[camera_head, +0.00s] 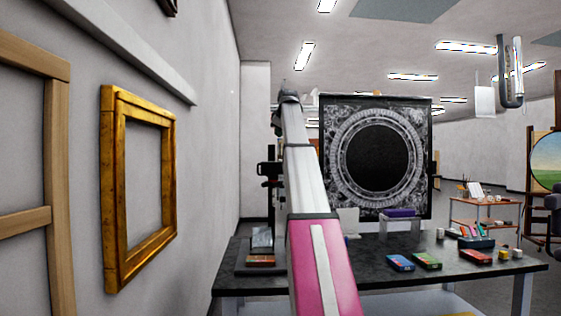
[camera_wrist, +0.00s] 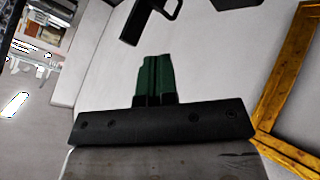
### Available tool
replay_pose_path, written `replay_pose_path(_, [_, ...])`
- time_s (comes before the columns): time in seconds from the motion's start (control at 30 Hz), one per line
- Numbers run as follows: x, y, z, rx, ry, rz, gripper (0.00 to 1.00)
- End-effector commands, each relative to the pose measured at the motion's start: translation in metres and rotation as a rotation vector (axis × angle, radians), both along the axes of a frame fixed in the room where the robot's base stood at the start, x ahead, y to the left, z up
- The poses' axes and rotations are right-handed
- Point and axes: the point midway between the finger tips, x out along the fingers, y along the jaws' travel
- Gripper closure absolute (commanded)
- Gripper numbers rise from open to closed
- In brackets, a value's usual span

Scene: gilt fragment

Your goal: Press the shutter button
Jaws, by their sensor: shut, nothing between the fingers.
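My gripper (camera_wrist: 157,80) shows in the wrist view with its two green fingers together and nothing between them. Black parts of a device (camera_wrist: 150,18) lie beyond the fingertips at the top edge of that view, apart from them and cut off. In the head view, a dark upright device (camera_head: 268,170) stands at the far left end of the table, partly behind my arm. I cannot tell whether these are the same thing. I cannot make out a shutter button in either view. My gripper is not clearly visible in the head view.
The dark table (camera_head: 380,276) holds several small boxes and a pen holder. A black-and-white ornate panel (camera_head: 412,150) stands behind it. A gilt frame (camera_head: 113,190) hangs on the left wall, also at the wrist view's right (camera_wrist: 287,80). Free air lies between arm and wall.

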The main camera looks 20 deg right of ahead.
Motion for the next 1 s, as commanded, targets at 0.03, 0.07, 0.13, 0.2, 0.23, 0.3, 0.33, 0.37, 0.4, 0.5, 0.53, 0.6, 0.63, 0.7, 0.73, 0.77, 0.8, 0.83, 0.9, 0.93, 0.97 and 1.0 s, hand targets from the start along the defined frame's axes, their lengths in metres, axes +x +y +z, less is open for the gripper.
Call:
replay_pose_path(0.03, [-0.001, 0.0, -0.006, 0.001, 0.001, 0.001, 1.0])
replay_pose_path(0.07, [-0.001, 0.0, -0.008, 0.001, 0.001, 0.001, 1.0])
replay_pose_path(0.13, [-0.001, 0.0, -0.016, 0.001, 0.001, 0.001, 1.0])
replay_pose_path(0.2, [-0.002, 0.001, -0.024, 0.0, 0.0, 0.0, 1.0])
replay_pose_path(0.23, [-0.002, 0.001, -0.027, 0.0, 0.0, 0.0, 1.0])
replay_pose_path(0.3, [-0.002, 0.0, -0.037, 0.0, 0.0, 0.0, 1.0])
replay_pose_path(0.33, [-0.002, 0.001, -0.041, 0.0, 0.0, 0.0, 1.0])
replay_pose_path(0.37, [-0.002, 0.001, -0.045, 0.001, 0.001, 0.001, 1.0])
replay_pose_path(0.4, [-0.002, 0.001, -0.05, 0.001, 0.001, 0.001, 1.0])
replay_pose_path(0.5, [-0.002, 0.001, -0.061, 0.0, 0.0, 0.0, 1.0])
replay_pose_path(0.53, [-0.002, 0.001, -0.065, 0.0, 0.0, 0.0, 1.0])
replay_pose_path(0.6, [-0.001, 0.0, -0.071, 0.0, -0.001, 0.001, 1.0])
replay_pose_path(0.63, [-0.001, 0.0, -0.073, 0.0, 0.0, 0.0, 1.0])
replay_pose_path(0.7, [-0.001, 0.0, -0.077, 0.0, 0.0, 0.0, 1.0])
replay_pose_path(0.73, [0.0, 0.0, -0.078, 0.0, 0.0, 0.0, 1.0])
replay_pose_path(0.77, [0.0, 0.0, -0.079, 0.0, 0.0, 0.0, 1.0])
replay_pose_path(0.8, [0.0, 0.0, -0.079, 0.0, 0.0, 0.0, 1.0])
replay_pose_path(0.83, [0.0, 0.0, -0.079, 0.0, 0.0, 0.0, 1.0])
replay_pose_path(0.9, [0.0, 0.0, -0.079, 0.0, 0.0, 0.0, 1.0])
replay_pose_path(0.93, [0.0, 0.0, -0.079, 0.0, 0.0, 0.0, 1.0])
replay_pose_path(0.97, [0.0, 0.0, -0.079, 0.0, 0.0, 0.0, 1.0])
replay_pose_path(1.0, [0.0, 0.0, -0.079, 0.0, 0.0, 0.0, 1.0])
